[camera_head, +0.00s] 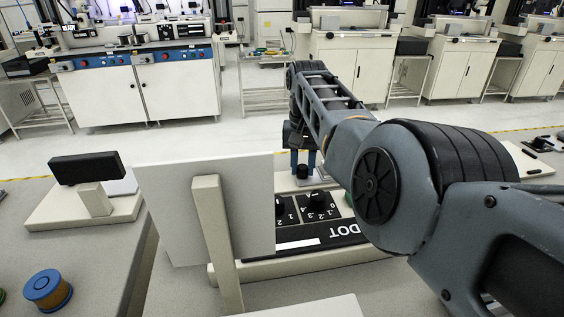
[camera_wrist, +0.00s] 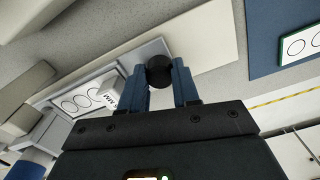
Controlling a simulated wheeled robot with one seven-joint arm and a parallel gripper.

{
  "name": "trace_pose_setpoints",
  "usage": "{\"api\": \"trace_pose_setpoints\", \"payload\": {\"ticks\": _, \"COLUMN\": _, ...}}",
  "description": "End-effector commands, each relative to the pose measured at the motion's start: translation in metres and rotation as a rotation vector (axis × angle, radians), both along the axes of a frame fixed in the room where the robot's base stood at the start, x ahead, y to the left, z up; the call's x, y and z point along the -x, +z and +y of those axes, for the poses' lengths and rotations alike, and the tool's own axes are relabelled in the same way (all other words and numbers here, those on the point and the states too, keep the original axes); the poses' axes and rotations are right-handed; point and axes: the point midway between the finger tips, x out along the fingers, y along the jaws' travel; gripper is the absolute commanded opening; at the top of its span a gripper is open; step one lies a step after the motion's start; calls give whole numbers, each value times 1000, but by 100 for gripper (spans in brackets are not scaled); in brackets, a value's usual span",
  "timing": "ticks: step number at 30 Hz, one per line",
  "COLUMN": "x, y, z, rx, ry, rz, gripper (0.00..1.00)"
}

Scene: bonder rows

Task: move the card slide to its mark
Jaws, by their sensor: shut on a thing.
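The card slide shows as a round black knob (camera_wrist: 159,72) above a pale grey strip (camera_wrist: 148,50) in the wrist view. My gripper (camera_wrist: 160,80) has its two blue fingers shut on the knob, one on each side. In the head view my gripper (camera_head: 303,165) points down behind the dial panel, and the dark knob (camera_head: 302,172) shows low between its fingers. The grey strip runs beside a long cream board. I cannot make out the slide's mark in either view.
A black dial panel (camera_head: 320,237) with numbered knobs stands in front of my gripper. A pale upright plate (camera_head: 235,215) on a post hides its left part. A black box on a stand (camera_head: 87,168) and a blue-orange spool (camera_head: 47,288) are at left. Cabinets stand beyond the open floor.

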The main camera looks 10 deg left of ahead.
Motion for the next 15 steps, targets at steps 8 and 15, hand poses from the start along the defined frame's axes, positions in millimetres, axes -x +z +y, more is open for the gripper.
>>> {"api": "trace_pose_setpoints", "payload": {"ticks": 8, "x": -8, "y": 1, "z": -25, "rx": 0, "ry": 2, "rz": -4, "gripper": 0}}
{"api": "trace_pose_setpoints", "payload": {"ticks": 15, "x": -8, "y": 2, "z": -24, "rx": -1, "ry": 2, "rz": -4, "gripper": 34}}
